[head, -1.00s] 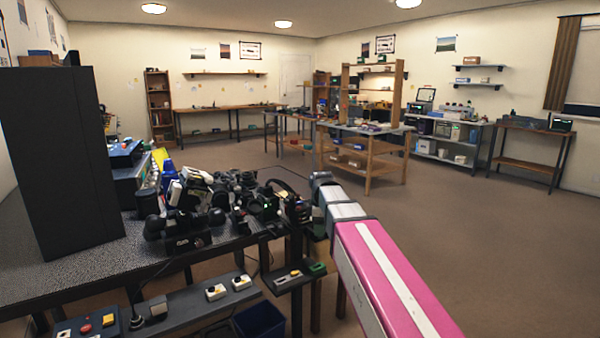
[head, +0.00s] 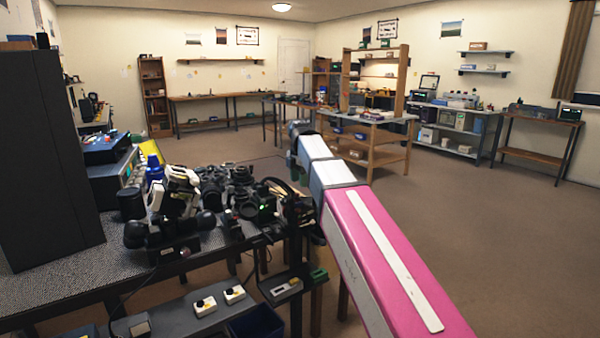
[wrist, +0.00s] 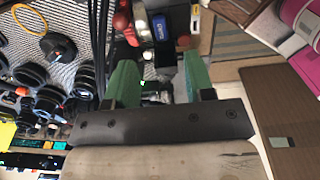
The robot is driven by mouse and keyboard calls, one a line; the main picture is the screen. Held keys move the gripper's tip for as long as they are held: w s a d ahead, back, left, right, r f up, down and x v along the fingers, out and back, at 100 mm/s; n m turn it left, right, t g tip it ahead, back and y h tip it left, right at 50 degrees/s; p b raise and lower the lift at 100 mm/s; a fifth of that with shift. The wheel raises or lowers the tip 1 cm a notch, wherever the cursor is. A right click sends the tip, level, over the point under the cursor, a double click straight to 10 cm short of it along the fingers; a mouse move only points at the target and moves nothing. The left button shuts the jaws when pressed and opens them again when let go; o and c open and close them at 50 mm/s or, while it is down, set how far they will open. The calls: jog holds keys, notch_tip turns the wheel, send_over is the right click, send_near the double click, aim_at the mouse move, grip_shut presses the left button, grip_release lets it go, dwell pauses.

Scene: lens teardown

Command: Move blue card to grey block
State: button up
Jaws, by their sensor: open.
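In the wrist view, the two green fingers of my gripper (wrist: 159,60) stand apart with nothing clearly held between them. A small blue piece with white marks (wrist: 160,27), which may be the blue card, lies beyond the fingertips, roughly in line with the gap. It looks apart from both fingers. I cannot make out the grey block for certain in either view. In the head view, my gripper is not clearly visible; the pink arm reaches to the right of the cluttered bench.
Black camera gear and lenses (head: 240,190) crowd the dark bench (head: 60,285). A tall black cabinet (head: 50,160) stands at the left. A red-handled tool (wrist: 122,22) lies left of the blue piece. The floor (head: 480,240) at the right is open.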

aim_at(300, 202)
notch_tip(300, 202, down, 8)
jog(key=shift+r, duration=0.1)
dwell(0.4)
grip_shut()
jog(key=shift+r, duration=0.95)
dwell(1.1)
jog(key=shift+r, duration=2.1)
